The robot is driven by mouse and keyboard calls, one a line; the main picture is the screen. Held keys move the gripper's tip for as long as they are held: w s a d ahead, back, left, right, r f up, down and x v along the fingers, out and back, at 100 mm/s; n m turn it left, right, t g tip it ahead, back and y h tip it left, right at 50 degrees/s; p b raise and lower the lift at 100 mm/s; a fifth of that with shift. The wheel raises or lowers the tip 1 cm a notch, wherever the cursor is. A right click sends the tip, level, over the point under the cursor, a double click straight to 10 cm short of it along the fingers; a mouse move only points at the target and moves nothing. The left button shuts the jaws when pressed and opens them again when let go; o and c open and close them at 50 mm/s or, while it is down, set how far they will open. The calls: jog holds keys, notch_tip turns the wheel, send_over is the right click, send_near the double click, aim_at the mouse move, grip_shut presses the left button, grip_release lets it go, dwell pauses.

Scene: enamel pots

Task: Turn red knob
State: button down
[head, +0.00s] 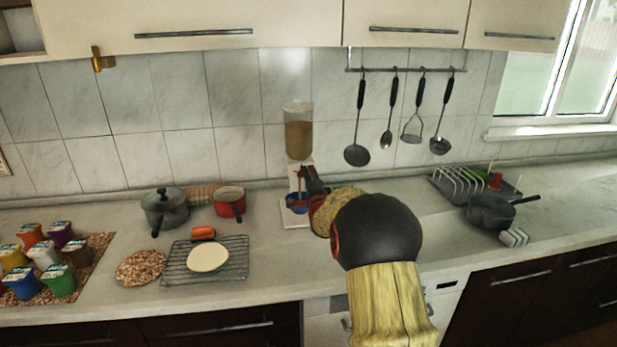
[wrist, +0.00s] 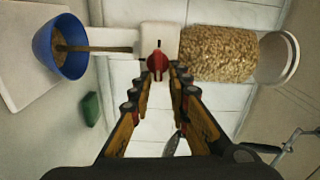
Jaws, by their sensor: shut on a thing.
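The dispenser has a clear container of brown grain (head: 298,138) above a white body and base, near the tiled wall; in the wrist view it lies sideways with the grain (wrist: 218,54) to the right. Its red knob (wrist: 157,62) sits on the white body between my fingertips. My gripper (wrist: 158,75) is shut on the red knob. In the head view my arm partly hides the gripper, and the knob is hard to make out. A blue bowl (wrist: 60,46) with brown contents stands under the spout, also in the head view (head: 297,202). A brown strip like falling grain runs from spout to bowl.
Left on the counter are a grey pot (head: 165,210), a red pot (head: 229,203), a wire rack (head: 232,270) with a pale disc and several coloured jars. Utensils hang behind on a rail (head: 400,69). A dark pan (head: 490,212) and dish rack stand right.

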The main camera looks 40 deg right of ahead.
jog(key=shift+f+m, duration=0.45)
jog(key=shift+m, duration=0.05)
jog(key=c, duration=1.9)
grip_release()
jog(key=shift+r, duration=0.15)
jog(key=shift+a, duration=0.1)
jog(key=v, duration=1.1)
jog(key=shift+s+a, duration=0.1)
jog(key=shift+s, duration=0.3)
